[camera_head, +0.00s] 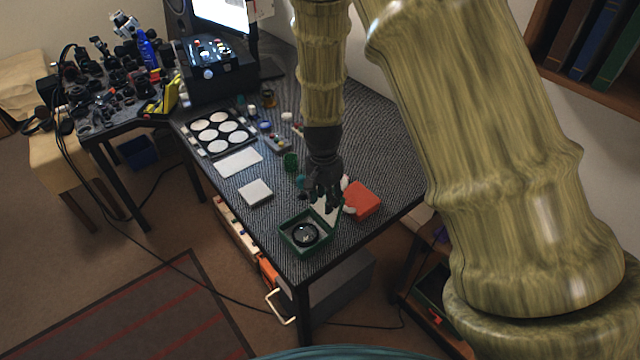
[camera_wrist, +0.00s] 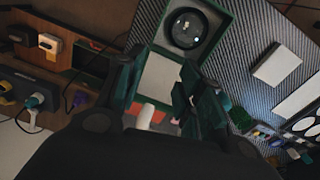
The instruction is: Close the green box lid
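The green box (camera_head: 283,241) stands at the near corner of the table, with a round black lens (camera_head: 305,233) inside. Its lid is open, raised on the side toward my gripper, with a pale inner face (camera_head: 321,214). In the wrist view the box (camera_wrist: 226,22) is at the top with the lens (camera_wrist: 187,28) in it. The lid's pale panel (camera_wrist: 160,80) shows between my fingers. My gripper (camera_head: 322,199) is just behind the lid, fingers apart (camera_wrist: 160,84). I cannot tell whether a finger touches the lid.
An orange-red block (camera_head: 362,201) and a white rounded object (camera_head: 346,182) are close to the right of my gripper. A white square block (camera_head: 255,191), white card (camera_head: 238,162) and a tray of white discs (camera_head: 196,146) lie to the left. The table edge is close to the box.

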